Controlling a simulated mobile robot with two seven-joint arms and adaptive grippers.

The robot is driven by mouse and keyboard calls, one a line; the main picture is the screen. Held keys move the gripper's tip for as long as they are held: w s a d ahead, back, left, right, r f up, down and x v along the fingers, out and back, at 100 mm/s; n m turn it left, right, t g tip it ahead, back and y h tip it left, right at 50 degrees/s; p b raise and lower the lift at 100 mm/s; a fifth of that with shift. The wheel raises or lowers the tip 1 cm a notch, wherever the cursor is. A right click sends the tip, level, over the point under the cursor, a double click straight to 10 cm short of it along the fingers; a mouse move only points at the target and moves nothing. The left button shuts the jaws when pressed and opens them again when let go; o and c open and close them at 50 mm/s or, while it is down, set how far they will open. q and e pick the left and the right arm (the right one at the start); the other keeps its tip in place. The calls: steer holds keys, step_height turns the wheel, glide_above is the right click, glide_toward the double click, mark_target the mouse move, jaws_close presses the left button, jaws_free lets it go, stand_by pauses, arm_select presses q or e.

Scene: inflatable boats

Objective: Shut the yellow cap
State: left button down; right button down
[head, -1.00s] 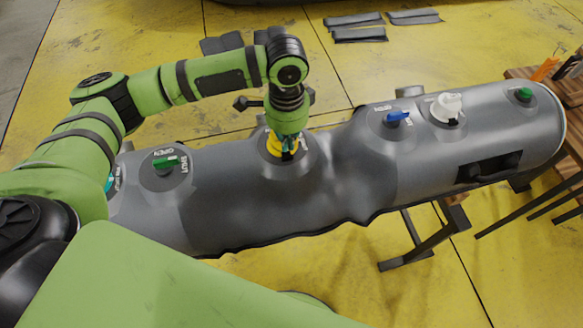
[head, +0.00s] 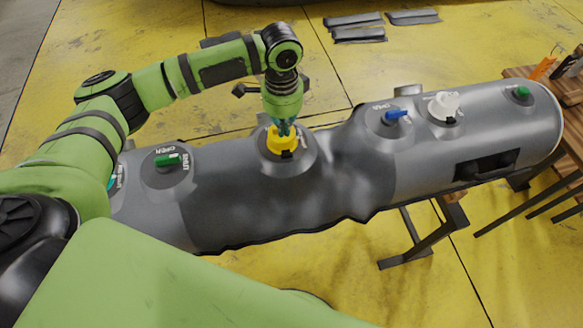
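The yellow cap (head: 281,143) sits on a round dark valve base on top of the grey inflatable tube (head: 275,200), near its middle. My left gripper (head: 283,127) points down from above, with its fingertips at the top of the cap. The fingers are small and partly hidden by the gripper body, so I cannot tell whether they are open or closed on the cap. My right gripper is not in view.
The same tube carries a green valve (head: 166,160) to the left, and a blue valve (head: 396,117), a white valve (head: 443,105) and another green one (head: 522,93) to the right. A wooden bench (head: 540,82) with tools stands at the right edge.

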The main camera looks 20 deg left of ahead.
arm_select(q)
steer(key=shift+w+a+f, duration=0.1)
steer(key=shift+w+a, duration=0.25)
steer(key=shift+a, duration=0.15)
steer(key=r+p, duration=0.1)
steer(key=w+r+p, duration=0.1)
steer(key=r+p, duration=0.1)
steer(key=shift+w, duration=0.1)
steer(key=shift+w+a, duration=0.1)
steer(key=shift+a, duration=0.1)
steer(key=shift+a+r, duration=0.15)
steer(key=shift+r, duration=0.1)
steer(key=shift+s+d+r, duration=0.15)
steer(key=shift+d+r, duration=0.05)
steer(key=shift+r, duration=0.55)
steer(key=shift+s+d+r, duration=0.1)
steer(key=shift+d+r, duration=0.05)
steer(key=shift+r, duration=0.6)
steer(key=shift+a+f, duration=0.1)
steer(key=shift+a, duration=0.05)
steer(key=shift+s, duration=0.1)
